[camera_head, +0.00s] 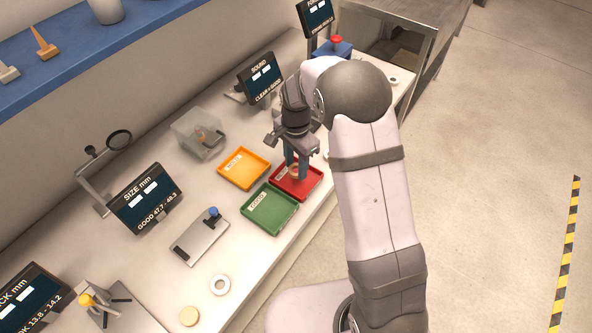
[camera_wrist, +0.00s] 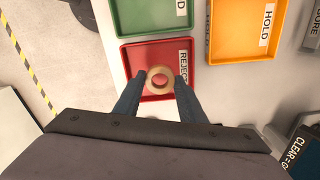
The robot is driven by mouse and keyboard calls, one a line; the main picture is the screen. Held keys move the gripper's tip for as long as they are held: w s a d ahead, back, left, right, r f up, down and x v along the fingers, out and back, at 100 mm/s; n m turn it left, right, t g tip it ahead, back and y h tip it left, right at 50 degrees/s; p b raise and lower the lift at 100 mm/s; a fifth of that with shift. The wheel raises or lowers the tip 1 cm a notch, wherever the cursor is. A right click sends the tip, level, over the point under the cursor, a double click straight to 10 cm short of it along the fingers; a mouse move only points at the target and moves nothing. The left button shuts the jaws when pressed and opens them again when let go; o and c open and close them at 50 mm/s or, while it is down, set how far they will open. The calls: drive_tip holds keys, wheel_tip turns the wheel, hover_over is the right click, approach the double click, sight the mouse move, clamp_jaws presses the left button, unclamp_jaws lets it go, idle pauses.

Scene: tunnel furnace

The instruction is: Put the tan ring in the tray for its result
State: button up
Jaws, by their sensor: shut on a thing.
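The tan ring (camera_wrist: 159,77) is between my gripper's two blue fingers in the wrist view, over the red tray (camera_wrist: 152,55) labelled REJECT. My gripper (camera_head: 296,172) is shut on the ring; the ring (camera_head: 294,170) shows partly behind the fingers in the head view. I cannot tell whether the ring touches the tray floor. The green tray (camera_head: 270,227) labelled GOOD and the orange tray (camera_head: 262,177) labelled HOLD lie beside the red tray, both with nothing seen in them. The SIZE (camera_head: 146,215) and SOUND (camera_head: 267,94) screens have blank white result bars.
A white ring (camera_head: 219,285) and a tan disc (camera_head: 189,316) lie on the bench at the front. A clear bin (camera_head: 198,140) with parts stands behind the orange tray. A metal plate with a blue knob (camera_head: 200,243) lies left of the green tray.

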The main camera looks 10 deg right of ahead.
drive_tip(key=shift+f+p, duration=0.45)
drive_tip(key=shift+f, duration=1.25)
drive_tip(key=shift+f, duration=0.1)
drive_tip(key=o, duration=1.1)
drive_tip(key=shift+r+b, duration=1.9)
drive_tip(key=shift+r, duration=4.25)
drive_tip(key=s+d+f+n, duration=0.1)
drive_tip(key=s+n, duration=0.3)
drive_tip(key=s, duration=0.3)
drive_tip(key=s+d+f+n, duration=0.1)
drive_tip(key=s+n, duration=0.3)
drive_tip(key=s, duration=0.4)
drive_tip(key=s+d+f+n, duration=0.2)
drive_tip(key=s+d+n, duration=0.1)
drive_tip(key=s, duration=0.5)
drive_tip(key=shift+s+d+n, duration=0.1)
drive_tip(key=shift+d+n, duration=0.1)
drive_tip(key=shift+n, duration=0.3)
